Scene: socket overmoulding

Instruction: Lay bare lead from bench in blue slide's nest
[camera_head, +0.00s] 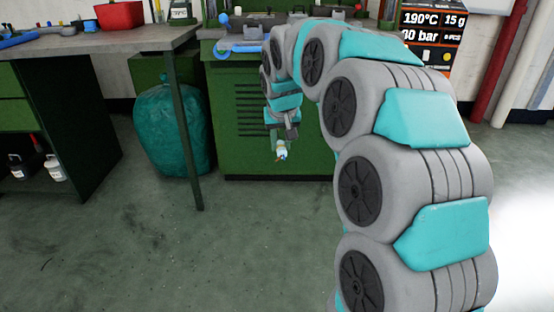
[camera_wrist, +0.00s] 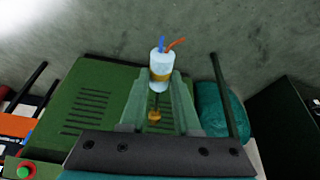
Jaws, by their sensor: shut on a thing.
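My gripper (camera_head: 280,143) hangs low in front of the green machine, below its table top. In the wrist view my gripper (camera_wrist: 161,82) is shut on the bare lead (camera_wrist: 162,62), a pale cylinder with a brass band and blue and orange wire ends. The lead also shows small in the head view (camera_head: 282,154), with its end toward the floor. A blue part (camera_head: 240,48), which looks like the blue slide, sits on the machine's table, left of my arm. Its nest is too small to make out, and my arm hides part of the table.
The grey bench (camera_head: 110,42) stands at the left, with a red bin (camera_head: 120,15) and blue tools (camera_head: 22,38) on it. A teal bag (camera_head: 172,130) stands on the floor between bench and machine (camera_head: 245,150). The floor in front is clear.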

